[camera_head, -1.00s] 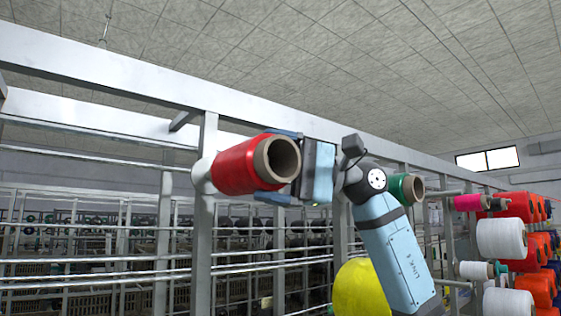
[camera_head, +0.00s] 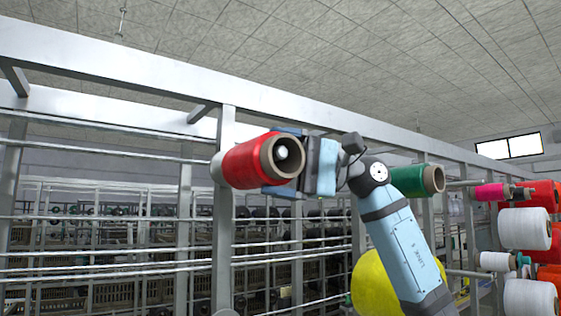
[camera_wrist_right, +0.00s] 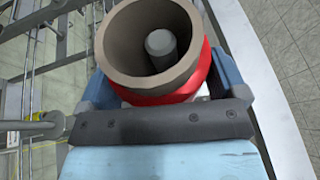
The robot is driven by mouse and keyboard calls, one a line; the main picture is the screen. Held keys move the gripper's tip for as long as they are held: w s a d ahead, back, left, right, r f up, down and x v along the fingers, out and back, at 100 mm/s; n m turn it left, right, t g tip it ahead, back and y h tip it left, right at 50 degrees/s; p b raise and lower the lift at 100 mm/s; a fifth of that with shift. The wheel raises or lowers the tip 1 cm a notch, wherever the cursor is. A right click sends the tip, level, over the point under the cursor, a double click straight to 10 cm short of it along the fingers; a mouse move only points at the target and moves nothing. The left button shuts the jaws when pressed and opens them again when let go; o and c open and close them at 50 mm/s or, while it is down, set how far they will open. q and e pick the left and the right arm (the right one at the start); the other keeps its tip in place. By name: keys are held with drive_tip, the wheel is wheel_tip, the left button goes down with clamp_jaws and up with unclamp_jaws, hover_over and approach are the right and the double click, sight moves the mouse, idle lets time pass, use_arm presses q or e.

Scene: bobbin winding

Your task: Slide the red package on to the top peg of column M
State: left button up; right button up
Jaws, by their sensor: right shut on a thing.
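The red package (camera_head: 243,166) is a red bobbin on a brown tube core, lying about level in front of an upright post (camera_head: 222,250) of the frame. A pale peg (camera_head: 282,153) shows inside the core's open end, so the package is around it; the peg also shows inside the tube in the right wrist view (camera_wrist_right: 161,46). My right gripper (camera_head: 270,161) is shut around the package near its open end, with one finger above and one below. No column letter is readable. My left gripper is out of view.
A green package (camera_head: 415,179) and a yellow package (camera_head: 383,284) are behind my right arm. Red, pink and white packages (camera_head: 524,229) fill the rack at the right. A long beam (camera_head: 130,75) runs above. Thin rails cross behind the post.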

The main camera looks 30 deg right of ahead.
drive_tip(key=shift+w+a+p, duration=0.15)
drive_tip(key=shift+w+p, duration=0.05)
drive_tip(key=shift+w, duration=0.6)
drive_tip(key=shift+w+a+p, duration=0.1)
drive_tip(key=shift+w+p, duration=0.1)
drive_tip(key=shift+w, duration=0.6)
drive_tip(key=shift+f+b, duration=0.45)
drive_tip(key=shift+f, duration=0.05)
drive_tip(key=o, duration=0.7)
